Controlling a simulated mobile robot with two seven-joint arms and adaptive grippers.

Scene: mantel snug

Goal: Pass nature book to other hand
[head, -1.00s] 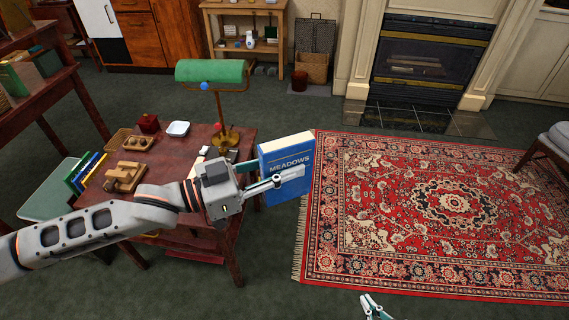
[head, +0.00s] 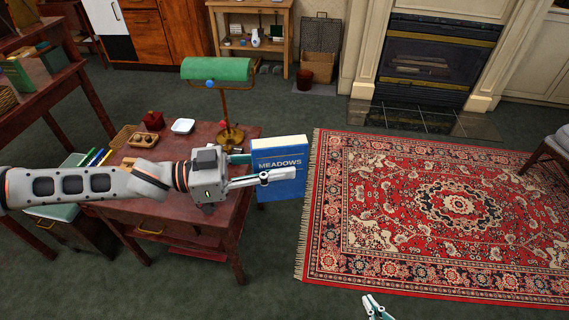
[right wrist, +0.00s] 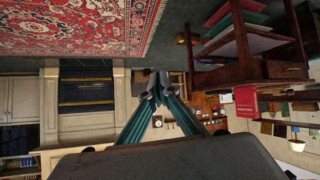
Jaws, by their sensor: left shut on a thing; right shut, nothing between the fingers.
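The nature book (head: 279,166) is a blue book with a pale page edge and the word MEADOWS on its cover. My left gripper (head: 272,170) is shut on it and holds it upright, just off the right side of the desk. My right gripper (head: 376,308) shows only its fingertips at the bottom edge of the head view, over the floor and well apart from the book. In the right wrist view the right gripper (right wrist: 153,92) is shut with nothing between its fingers.
A wooden desk (head: 222,225) carries a green-shaded lamp (head: 217,70), a white dish (head: 183,126) and small items. A red patterned rug (head: 440,205) lies clear to the right. A fireplace (head: 430,62) stands behind it.

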